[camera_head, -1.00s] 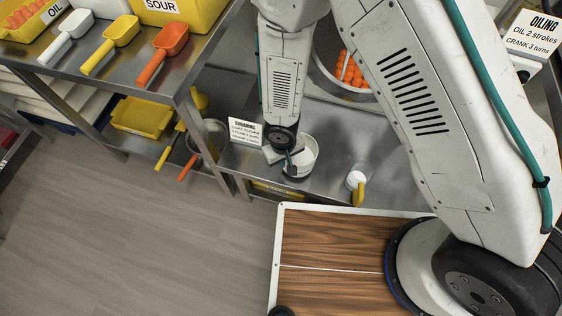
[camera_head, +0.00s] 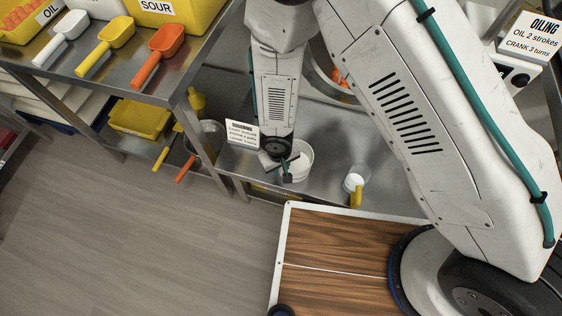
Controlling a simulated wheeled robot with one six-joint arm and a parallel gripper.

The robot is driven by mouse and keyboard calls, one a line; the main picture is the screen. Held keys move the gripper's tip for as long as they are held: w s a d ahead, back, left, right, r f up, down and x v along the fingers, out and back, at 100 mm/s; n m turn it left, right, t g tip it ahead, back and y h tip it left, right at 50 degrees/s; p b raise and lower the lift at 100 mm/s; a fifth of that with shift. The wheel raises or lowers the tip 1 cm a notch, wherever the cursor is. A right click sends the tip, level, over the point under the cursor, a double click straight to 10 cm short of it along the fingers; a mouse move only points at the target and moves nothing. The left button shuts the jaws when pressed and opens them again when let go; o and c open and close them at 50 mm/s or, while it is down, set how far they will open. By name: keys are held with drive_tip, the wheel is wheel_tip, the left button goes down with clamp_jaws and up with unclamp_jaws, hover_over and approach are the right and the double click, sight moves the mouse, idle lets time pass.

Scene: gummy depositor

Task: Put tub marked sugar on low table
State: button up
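A white tub (camera_head: 305,160) stands upright on the low steel table (camera_head: 330,187), below the middle of the picture. No lettering shows on the side I see, so I cannot read whether it is marked sugar. My gripper (camera_head: 287,169) is at the tub's left side, pointing down, with a dark finger in front of the tub's left wall. The wrist hides the other finger and part of the rim. I cannot tell whether the fingers are apart or closed on the wall.
A sugaring sign (camera_head: 243,133) stands close left of my gripper. A small white container with a yellow handle (camera_head: 355,188) is to the right. A steel shelf with scoops (camera_head: 108,48) is at upper left. Bare table lies between the tub and the yellow-handled container.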

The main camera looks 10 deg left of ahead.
drive_tip(key=shift+r, duration=0.15)
wheel_tip(320, 180, up, 12)
drive_tip(key=shift+s+a, duration=0.15)
idle(0.3)
